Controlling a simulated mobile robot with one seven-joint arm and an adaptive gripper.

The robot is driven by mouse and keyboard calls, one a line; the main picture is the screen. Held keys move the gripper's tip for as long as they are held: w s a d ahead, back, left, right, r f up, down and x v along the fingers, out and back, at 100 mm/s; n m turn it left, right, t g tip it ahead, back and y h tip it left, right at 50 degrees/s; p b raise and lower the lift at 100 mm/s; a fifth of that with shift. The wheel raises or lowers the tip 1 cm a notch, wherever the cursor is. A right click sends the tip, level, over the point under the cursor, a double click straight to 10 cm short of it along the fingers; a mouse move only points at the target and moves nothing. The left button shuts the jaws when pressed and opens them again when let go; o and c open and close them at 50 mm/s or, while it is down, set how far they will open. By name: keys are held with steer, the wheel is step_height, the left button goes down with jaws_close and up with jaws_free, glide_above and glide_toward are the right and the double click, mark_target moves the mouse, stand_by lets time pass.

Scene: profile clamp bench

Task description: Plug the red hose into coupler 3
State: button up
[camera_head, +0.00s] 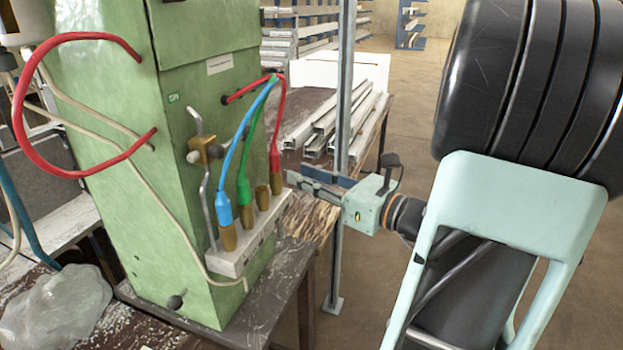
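The red hose (284,110) leaves the green machine's side, arcs over beside the blue and green hoses, and hangs down to a red end (275,161) at the farthest brass coupler (277,180). I cannot tell whether that end is fully seated. The blue hose (225,205) and green hose (243,190) end in the two nearest couplers. Between green and red, a brass coupler (262,198) stands empty. No coupler numbers are readable. My gripper (300,180) points left, just right of the red hose's end. Its fingers look apart, with nothing visible between them.
The couplers stand on a pale block (240,262) at the foot of the green machine (110,190). A brass valve with a bent metal handle (203,150) is left of the hoses. A metal post (343,120) and a table with stacked profiles (330,125) stand behind my gripper.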

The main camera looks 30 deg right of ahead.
mark_target(275, 146)
steer(key=x, duration=0.8)
steer(key=shift+w+a, duration=0.15)
steer(key=shift+w, duration=0.2)
steer(key=shift+c, duration=0.3)
jaws_close()
steer(key=shift+r+p, duration=0.75)
steer(key=shift+p, duration=0.05)
stand_by(0.4)
steer(key=shift+r+p, duration=1.15)
steer(key=shift+r, duration=0.1)
steer(key=shift+s, duration=0.15)
steer(key=s+d+p, duration=0.2)
steer(key=s+d, duration=0.2)
steer(key=s, duration=0.2)
steer(key=shift+d, duration=0.4)
stand_by(0.8)
